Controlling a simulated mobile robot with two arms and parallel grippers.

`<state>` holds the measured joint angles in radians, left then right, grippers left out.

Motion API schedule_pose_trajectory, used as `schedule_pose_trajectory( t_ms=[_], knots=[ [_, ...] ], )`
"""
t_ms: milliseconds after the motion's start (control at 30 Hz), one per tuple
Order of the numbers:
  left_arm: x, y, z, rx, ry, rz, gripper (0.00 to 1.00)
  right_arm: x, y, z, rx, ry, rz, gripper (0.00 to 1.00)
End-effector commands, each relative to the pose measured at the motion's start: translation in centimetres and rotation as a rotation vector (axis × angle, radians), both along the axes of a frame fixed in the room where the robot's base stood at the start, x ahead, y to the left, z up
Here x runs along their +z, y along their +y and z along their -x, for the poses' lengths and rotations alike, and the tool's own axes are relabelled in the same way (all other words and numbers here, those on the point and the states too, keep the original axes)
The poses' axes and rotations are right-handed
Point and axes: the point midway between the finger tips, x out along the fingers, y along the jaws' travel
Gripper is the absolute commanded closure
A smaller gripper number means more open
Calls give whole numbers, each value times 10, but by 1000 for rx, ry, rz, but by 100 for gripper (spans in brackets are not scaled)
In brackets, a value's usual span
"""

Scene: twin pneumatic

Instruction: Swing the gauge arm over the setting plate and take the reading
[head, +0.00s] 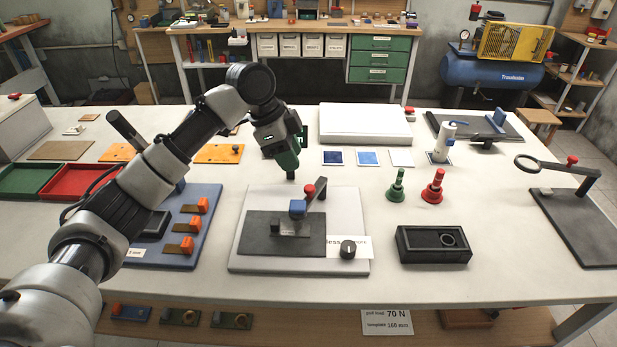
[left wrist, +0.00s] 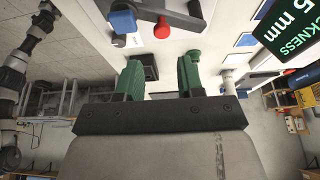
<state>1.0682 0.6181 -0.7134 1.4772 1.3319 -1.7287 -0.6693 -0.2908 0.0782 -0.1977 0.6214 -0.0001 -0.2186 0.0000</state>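The gauge arm (head: 318,189) is a dark bar with a red knob (head: 309,191) and a blue block (head: 297,208) at its near end. That end is over a small grey metal piece (head: 290,228) on a dark plate (head: 255,235), set on a white board (head: 240,262). I cannot tell which piece is the setting plate. My left gripper (head: 289,172) hangs beyond the red knob, apart from it. In the left wrist view its green fingers (left wrist: 160,72) are spread and empty; the red knob (left wrist: 162,28) and blue block (left wrist: 122,20) show past them. My right gripper is out of view.
A black dial (head: 348,249) stands by a label reading "less" and "more". Green (head: 396,187) and red (head: 433,188) bell-shaped pieces and a black box (head: 405,254) are at right. A dark green display (left wrist: 292,30) reads "THICKNESS". A blue board (head: 205,225) lies left.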

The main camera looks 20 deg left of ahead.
Motion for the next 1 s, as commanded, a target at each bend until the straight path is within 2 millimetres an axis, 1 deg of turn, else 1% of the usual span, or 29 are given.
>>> schedule_pose_trajectory(
  t_ms=[33,100,200,267,367,400,500,533,667,833,867,1000],
  knots=[
    [-9,-4,0,-1,4,0,62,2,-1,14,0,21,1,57],
    [-22,-9,-2,0,5,0,62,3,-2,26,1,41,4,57],
    [-40,-16,-4,2,4,0,62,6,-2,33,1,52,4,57],
    [-50,-21,-5,1,3,1,62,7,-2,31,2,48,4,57],
    [-63,-26,-7,1,1,0,62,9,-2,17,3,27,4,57],
    [-67,-27,-7,1,2,-1,62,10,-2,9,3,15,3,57],
    [-75,-30,-8,2,1,0,62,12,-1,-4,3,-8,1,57],
    [-76,-31,-8,1,0,0,62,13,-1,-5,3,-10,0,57],
    [-79,-32,-8,1,-1,0,62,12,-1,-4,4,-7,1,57],
    [-79,-32,-8,1,-1,0,62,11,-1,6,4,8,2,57],
    [-79,-32,-8,1,-1,0,64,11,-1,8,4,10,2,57],
    [-79,-32,-8,1,-1,0,85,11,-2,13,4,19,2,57]
  ],
)
